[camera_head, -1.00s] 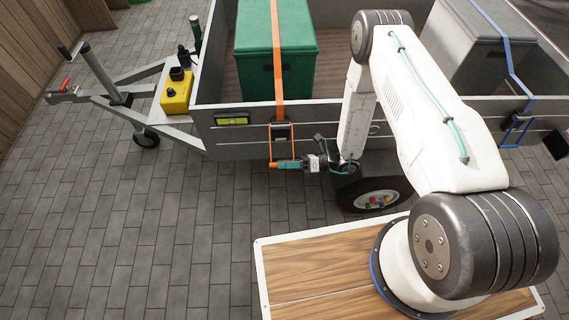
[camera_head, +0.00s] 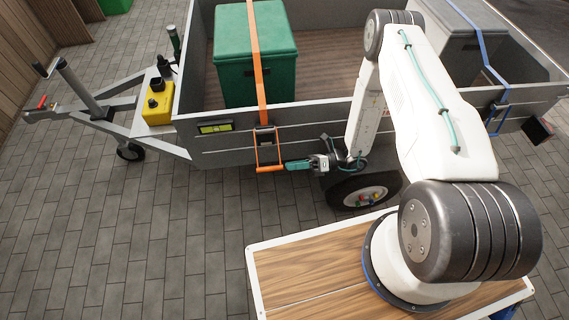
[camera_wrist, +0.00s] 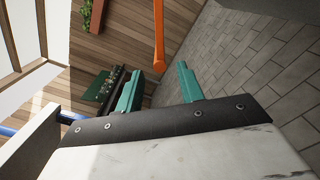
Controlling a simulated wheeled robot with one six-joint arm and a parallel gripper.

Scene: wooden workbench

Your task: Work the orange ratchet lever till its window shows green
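The orange ratchet lever (camera_head: 258,156) hangs as a frame below its dark buckle (camera_head: 265,136) on the trailer's side wall. An orange strap (camera_head: 257,60) runs up from the buckle over a green box (camera_head: 285,70). A dark-framed window (camera_head: 215,128) left of the buckle shows yellow-green. My gripper (camera_head: 287,165) is just right of the lever's lower bar. In the wrist view my gripper (camera_wrist: 159,70) has its teal fingers apart, with an orange bar (camera_wrist: 158,30) at or beyond the fingertips. I cannot tell whether it reaches between them.
The trailer's side wall (camera_head: 330,116) stands close behind my gripper. A trailer wheel (camera_head: 362,195) is right below it. A grey box (camera_head: 445,50) with a blue strap (camera_head: 480,40) stands at the right. Paving (camera_head: 120,230) at the left is clear.

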